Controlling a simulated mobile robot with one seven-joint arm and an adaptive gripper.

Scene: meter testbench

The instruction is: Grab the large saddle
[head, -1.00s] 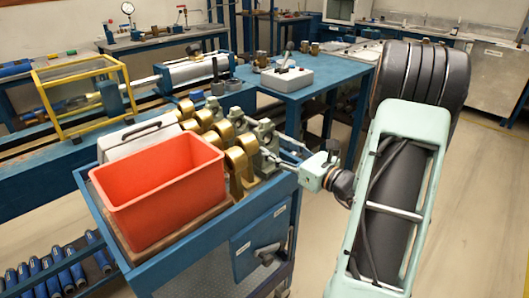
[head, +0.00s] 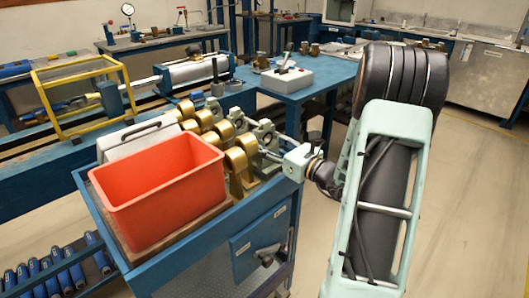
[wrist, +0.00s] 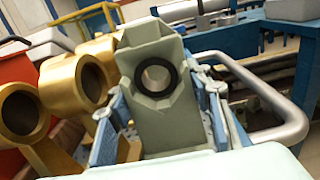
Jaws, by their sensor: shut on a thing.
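The large saddle (wrist: 152,110) is a grey-green block with a black-rimmed round hole, seen close in the middle of the wrist view. It stands between the fingers of my gripper (wrist: 160,100), which is shut on it. In the head view my gripper (head: 277,150) reaches in from the right at the trolley's right rear side. The saddle (head: 265,131) shows there only small and partly covered by the gripper. Whether its base is touching the trolley top cannot be told.
Gold ring-shaped pieces (head: 239,170) stand in rows close left of the saddle. An orange bin (head: 155,205) fills the front of the blue trolley (head: 205,250). A metal rail (wrist: 292,120) curves right of the gripper. A blue table (head: 300,80) stands behind. The floor at right is clear.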

